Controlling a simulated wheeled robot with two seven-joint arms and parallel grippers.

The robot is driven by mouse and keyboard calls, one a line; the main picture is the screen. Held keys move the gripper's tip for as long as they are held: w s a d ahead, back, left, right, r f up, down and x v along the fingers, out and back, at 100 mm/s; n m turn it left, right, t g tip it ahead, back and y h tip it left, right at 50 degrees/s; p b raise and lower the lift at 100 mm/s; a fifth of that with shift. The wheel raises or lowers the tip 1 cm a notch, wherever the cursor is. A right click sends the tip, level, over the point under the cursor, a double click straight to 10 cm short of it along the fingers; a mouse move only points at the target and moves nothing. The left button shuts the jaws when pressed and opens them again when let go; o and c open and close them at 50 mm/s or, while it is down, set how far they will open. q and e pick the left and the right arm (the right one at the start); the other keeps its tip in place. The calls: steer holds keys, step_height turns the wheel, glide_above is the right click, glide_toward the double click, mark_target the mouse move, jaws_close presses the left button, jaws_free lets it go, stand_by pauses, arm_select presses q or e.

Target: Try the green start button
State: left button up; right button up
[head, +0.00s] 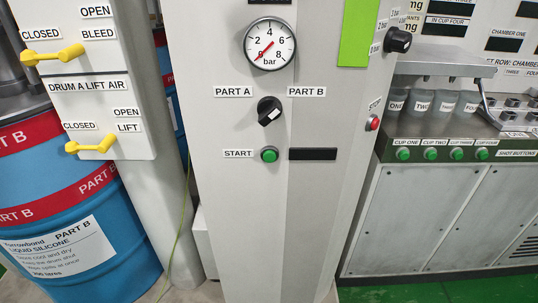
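The green start button (269,154) sits on the front of the grey cabinet (240,200), right of a label reading START (238,153). A dark blank display (312,154) is to its right. Above it is a black selector knob (269,111) with a white pointer mark, between the labels PART A (233,92) and PART B (307,92). A round bar gauge (269,45) with a red needle is above that. The needle points to the low end of the scale, at lower left. Neither of my grippers shows in the head view.
At left, a panel has two yellow lever handles, BLEED (53,54) and LIFT (91,144), before a blue PART B drum (75,215). A red button (373,123) is on the cabinet's right side. At right, several green shot buttons (430,154) line a bench. Space before the cabinet looks clear.

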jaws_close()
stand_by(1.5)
